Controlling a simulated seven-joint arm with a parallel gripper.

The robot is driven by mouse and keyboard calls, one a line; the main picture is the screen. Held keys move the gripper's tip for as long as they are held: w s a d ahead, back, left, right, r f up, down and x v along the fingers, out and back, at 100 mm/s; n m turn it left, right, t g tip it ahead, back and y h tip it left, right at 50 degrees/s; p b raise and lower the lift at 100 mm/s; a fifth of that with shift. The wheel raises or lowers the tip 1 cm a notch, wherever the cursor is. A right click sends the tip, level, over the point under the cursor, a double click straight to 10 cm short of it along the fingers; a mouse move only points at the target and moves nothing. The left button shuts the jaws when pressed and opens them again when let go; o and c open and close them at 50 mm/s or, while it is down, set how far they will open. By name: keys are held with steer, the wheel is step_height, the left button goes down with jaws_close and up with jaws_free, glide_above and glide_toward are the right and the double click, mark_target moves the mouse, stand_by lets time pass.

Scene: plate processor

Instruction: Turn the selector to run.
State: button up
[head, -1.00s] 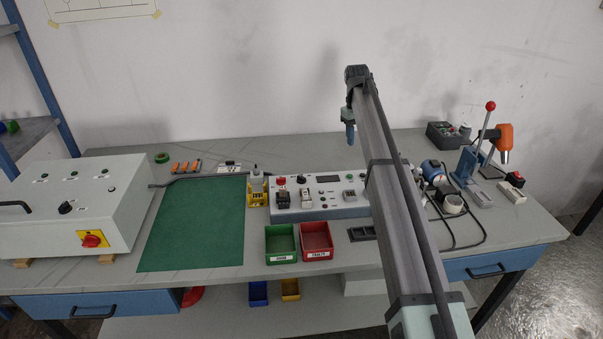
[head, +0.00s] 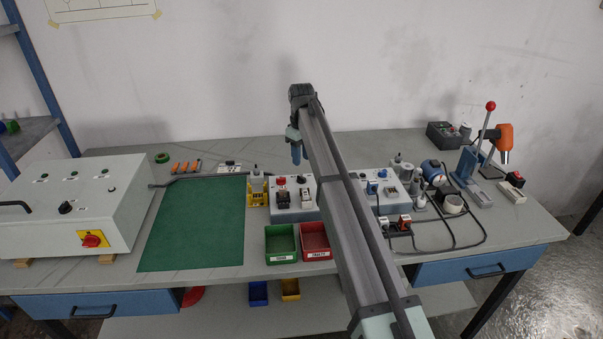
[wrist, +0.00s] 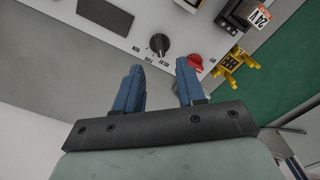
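The selector (wrist: 160,43) is a black round knob on a light grey panel, seen in the wrist view with small printed labels below and to its left, one reading RUN. Its exact pointing direction is too small to tell. In the head view it shows as a small dark knob (head: 302,180) on the control box. My gripper (wrist: 160,66) has two blue fingers, open and empty, with the selector in the picture just beyond the gap between the tips. In the head view my gripper (head: 296,153) hangs above the back of the box, apart from it.
A red button (wrist: 195,62) sits close to the selector, near the right finger. A yellow holder (head: 257,194) stands at the box's left end, beside the green mat (head: 195,225). Green (head: 281,257) and red (head: 315,255) bins stand in front. My arm hides the box's middle.

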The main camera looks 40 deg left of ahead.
mark_target(302, 177)
steer(key=shift+f, duration=3.6)
jaws_close()
